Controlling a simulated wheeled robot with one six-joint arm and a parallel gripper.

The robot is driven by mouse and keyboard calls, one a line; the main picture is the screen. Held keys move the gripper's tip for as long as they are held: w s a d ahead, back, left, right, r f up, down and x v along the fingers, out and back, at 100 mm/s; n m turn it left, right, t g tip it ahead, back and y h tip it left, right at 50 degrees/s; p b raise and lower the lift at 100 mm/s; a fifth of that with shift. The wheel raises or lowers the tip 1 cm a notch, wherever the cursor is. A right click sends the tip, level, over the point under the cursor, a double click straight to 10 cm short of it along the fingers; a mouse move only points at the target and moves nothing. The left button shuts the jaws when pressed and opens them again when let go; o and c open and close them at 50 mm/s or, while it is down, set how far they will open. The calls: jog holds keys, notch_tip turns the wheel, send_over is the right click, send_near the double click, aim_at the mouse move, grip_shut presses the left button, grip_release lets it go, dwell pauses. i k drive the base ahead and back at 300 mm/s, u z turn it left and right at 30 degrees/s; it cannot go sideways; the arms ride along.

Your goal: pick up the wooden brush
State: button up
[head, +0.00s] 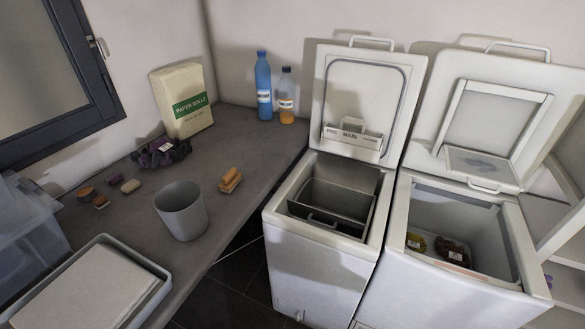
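A small wooden brush (230,179), tan with a paler lower part, lies on the grey counter (250,140) near its front edge, to the right of a grey bucket (182,210). Nothing touches or covers it. My gripper is not in view.
A paper rolls bag (181,100), a dark crumpled bundle (161,152), a blue bottle (263,87) and an orange-bottomed bottle (286,96) stand behind. A tray (150,266) lies in front.

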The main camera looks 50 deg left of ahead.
aim_at(232, 178)
jog(key=u, duration=2.8)
jog(key=i, duration=0.95)
jog(key=z, duration=0.2)
